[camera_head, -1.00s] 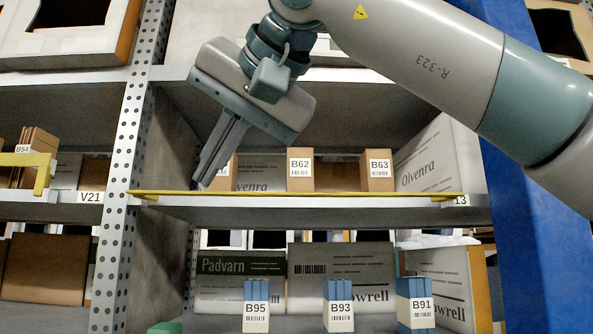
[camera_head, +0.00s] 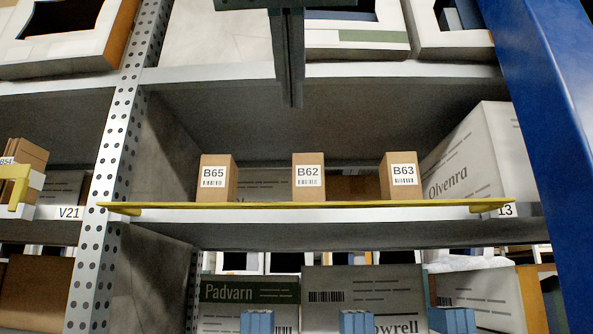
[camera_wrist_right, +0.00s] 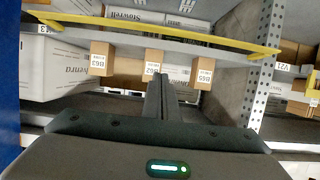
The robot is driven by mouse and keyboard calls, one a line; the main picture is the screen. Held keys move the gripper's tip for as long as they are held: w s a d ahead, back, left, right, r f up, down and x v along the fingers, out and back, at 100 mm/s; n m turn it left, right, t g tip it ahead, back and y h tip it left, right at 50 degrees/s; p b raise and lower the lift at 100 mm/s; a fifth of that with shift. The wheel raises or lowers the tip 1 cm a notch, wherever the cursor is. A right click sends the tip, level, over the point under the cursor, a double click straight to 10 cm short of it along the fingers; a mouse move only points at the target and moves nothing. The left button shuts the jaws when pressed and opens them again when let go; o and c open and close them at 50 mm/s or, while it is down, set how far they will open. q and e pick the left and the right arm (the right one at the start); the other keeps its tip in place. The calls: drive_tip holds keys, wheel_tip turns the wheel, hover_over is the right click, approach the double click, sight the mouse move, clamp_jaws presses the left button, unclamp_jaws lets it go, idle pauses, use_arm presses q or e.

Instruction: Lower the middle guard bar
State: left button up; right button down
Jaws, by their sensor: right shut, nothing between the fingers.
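The yellow middle guard bar (camera_head: 300,205) runs level along the front edge of the middle shelf, at the foot of the boxes. It also shows in the right wrist view (camera_wrist_right: 160,30), where the scene is upside down. My right gripper (camera_head: 291,100) hangs at top centre, fingers together and pointing down, above the bar and apart from it in the picture. Its closed fingers also show in the right wrist view (camera_wrist_right: 160,82). Nothing is between them. My left gripper is in neither view.
Boxes B65 (camera_head: 218,183), B62 (camera_head: 308,182) and B63 (camera_head: 400,180) stand behind the bar. A white Olvenra carton (camera_head: 475,155) is at the right. A perforated upright (camera_head: 112,180) and a blue post (camera_head: 555,130) flank the bay. Another yellow bar (camera_head: 15,182) shows at left.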

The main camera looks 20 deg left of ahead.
drive_tip(key=p+x, duration=0.2)
drive_tip(key=x, duration=0.9)
drive_tip(key=shift+w+p, duration=0.1)
drive_tip(key=shift+p, duration=0.2)
drive_tip(key=f, duration=0.4)
drive_tip(key=shift+s+d, duration=0.2)
drive_tip(key=shift+s, duration=0.2)
drive_tip(key=shift+s, duration=0.1)
